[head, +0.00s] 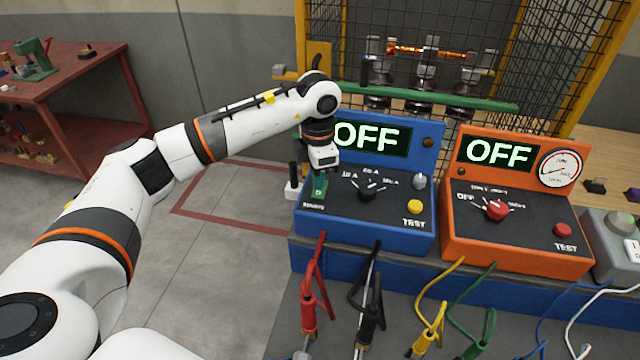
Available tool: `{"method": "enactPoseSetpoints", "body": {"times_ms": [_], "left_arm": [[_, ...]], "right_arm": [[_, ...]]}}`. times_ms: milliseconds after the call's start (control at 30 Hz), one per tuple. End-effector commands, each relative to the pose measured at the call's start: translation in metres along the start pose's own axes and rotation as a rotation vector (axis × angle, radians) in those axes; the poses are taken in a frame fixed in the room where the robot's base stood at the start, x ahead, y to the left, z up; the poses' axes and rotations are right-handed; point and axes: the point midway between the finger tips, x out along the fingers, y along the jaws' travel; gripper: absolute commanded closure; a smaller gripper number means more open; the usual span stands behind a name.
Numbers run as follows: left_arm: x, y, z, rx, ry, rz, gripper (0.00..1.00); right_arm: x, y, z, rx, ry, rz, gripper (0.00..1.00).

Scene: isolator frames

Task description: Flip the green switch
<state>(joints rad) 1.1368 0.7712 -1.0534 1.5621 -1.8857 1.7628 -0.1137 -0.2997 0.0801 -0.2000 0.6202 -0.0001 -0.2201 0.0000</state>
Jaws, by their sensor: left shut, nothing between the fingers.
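The green switch (319,190) is at the left end of the top face of a blue box (365,225) with a lit "OFF" display. My left gripper (313,174) reaches down from above at that left end, right at the switch, and is shut with nothing held. It partly covers the switch, so I cannot tell which way the lever lies or whether the fingers touch it. My right gripper is not in view.
The blue box also carries a black dial (367,191) and a yellow button (414,206). An orange box (515,240) stands to its right, also reading "OFF". Clip leads, red (309,300), black, yellow and green, lie in front. A mesh cage (400,60) stands behind.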

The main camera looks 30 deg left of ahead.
Motion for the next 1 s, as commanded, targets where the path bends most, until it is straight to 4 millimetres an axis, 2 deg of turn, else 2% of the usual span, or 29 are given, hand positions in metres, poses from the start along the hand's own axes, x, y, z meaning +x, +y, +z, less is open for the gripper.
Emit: {"method": "enactPoseSetpoints", "body": {"times_ms": [33, 600, 1000], "left_arm": [[-0.007, 0.000, 0.000, 0.000, 0.000, -0.001, 1.00], [-0.051, 0.000, 0.000, 0.000, 0.000, 0.000, 1.00], [-0.052, 0.000, 0.000, 0.000, -0.001, 0.001, 1.00]], "right_arm": [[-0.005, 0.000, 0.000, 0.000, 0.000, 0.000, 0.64], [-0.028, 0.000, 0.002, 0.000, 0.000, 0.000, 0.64], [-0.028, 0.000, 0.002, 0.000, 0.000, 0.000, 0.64]]}}
